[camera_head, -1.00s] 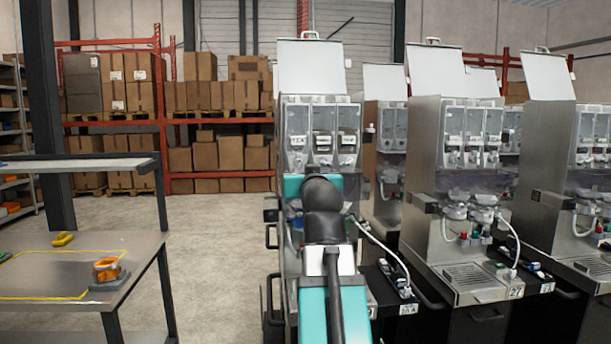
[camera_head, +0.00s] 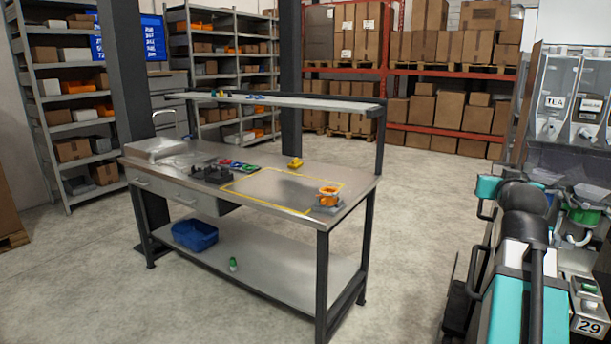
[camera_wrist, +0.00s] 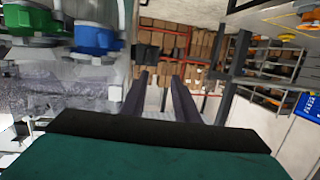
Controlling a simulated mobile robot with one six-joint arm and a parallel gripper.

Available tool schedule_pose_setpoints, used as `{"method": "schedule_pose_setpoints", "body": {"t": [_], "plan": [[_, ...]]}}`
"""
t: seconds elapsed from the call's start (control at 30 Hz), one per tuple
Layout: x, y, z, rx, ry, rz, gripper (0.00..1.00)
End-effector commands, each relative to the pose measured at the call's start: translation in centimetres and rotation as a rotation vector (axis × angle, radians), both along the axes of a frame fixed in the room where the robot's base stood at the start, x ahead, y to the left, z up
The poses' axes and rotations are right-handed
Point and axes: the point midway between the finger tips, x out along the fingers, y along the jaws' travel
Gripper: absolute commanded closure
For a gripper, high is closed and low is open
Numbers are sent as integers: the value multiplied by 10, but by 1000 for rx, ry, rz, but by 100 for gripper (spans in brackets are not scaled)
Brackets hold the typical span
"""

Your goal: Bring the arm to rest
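My gripper cannot be made out in the head view. In the wrist view my gripper (camera_wrist: 160,80) shows two dark fingers standing apart with nothing between them. Close by on the left of the wrist view are a blue knob (camera_wrist: 95,38) and a green knob (camera_wrist: 36,48) on a dispenser. Whether the gripper touches the dispenser cannot be told, but a gap shows beside the fingers.
A steel workbench (camera_head: 290,215) stands left of my arm, with an orange item (camera_head: 328,197), a yellow item (camera_head: 295,163) and a sink. A blue bin (camera_head: 195,235) and a small green-topped bottle (camera_head: 233,264) are on its lower shelf. Open floor (camera_head: 420,200) lies between bench and dispenser.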

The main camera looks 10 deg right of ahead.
Motion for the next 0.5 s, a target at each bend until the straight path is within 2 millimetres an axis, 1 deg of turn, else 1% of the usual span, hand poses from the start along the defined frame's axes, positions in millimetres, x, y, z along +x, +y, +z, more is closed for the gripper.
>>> {"method": "schedule_pose_setpoints", "body": {"t": [0.03, 0.17, 0.2, 0.27, 0.4, 0.47, 0.5], "plan": [[11, 6, -18, 14, 20, 15, 72], [32, 22, -60, 46, 67, 49, 72], [39, 27, -73, 55, 83, 60, 72], [47, 35, -92, 68, 105, 74, 72], [65, 54, -138, 99, 160, 109, 72], [71, 64, -158, 111, 185, 123, 72], [75, 69, -172, 121, 203, 133, 72]]}}
